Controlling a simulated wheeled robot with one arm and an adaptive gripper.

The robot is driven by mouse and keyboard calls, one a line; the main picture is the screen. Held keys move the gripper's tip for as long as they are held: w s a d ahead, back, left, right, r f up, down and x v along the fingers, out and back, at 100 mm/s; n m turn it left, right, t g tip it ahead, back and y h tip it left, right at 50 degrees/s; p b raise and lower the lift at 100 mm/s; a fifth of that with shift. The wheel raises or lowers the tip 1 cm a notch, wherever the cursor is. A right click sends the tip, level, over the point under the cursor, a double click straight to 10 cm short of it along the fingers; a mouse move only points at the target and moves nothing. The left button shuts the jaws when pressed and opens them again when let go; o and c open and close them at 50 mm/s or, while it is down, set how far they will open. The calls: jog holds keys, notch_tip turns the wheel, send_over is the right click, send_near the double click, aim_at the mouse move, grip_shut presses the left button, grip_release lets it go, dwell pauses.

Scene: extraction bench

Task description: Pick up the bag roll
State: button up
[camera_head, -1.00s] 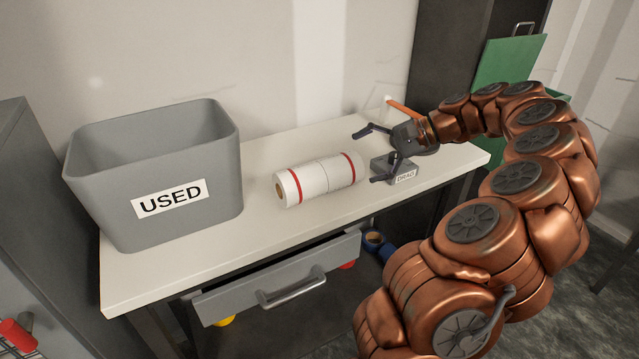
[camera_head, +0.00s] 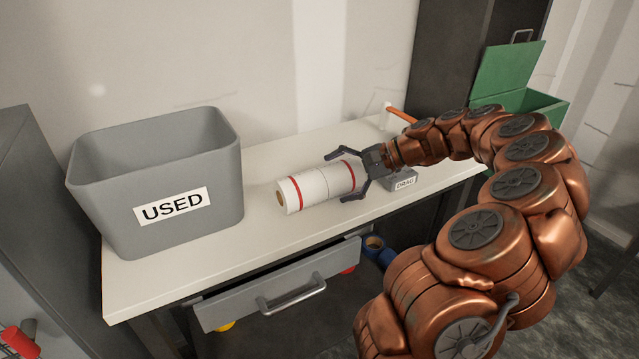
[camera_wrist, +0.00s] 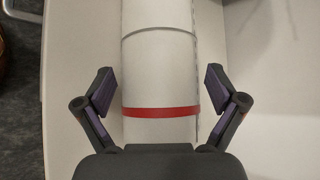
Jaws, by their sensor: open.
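The bag roll (camera_head: 318,186) is a white cylinder with red bands, lying on its side on the white bench. My gripper (camera_head: 340,176) is open at the roll's right end, with one finger on the far side and one on the near side. In the wrist view the roll (camera_wrist: 160,72) runs up the middle, and a red band crosses it between the fingers. The open fingers of my gripper (camera_wrist: 160,92) stand to the left and right of the roll, with a gap showing on each side. Nothing is held.
A grey bin (camera_head: 215,205) labelled USED stands on the left of the bench (camera_head: 262,240). A small grey block (camera_head: 404,182) with a label is by my wrist. A drawer (camera_head: 285,285) stands open below. A green container (camera_head: 530,100) is at the back right.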

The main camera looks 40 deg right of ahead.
jog(key=shift+a, duration=0.1)
jog(key=shift+c, duration=0.2)
jog(key=c, duration=1.1)
jog(key=shift+c, duration=0.2)
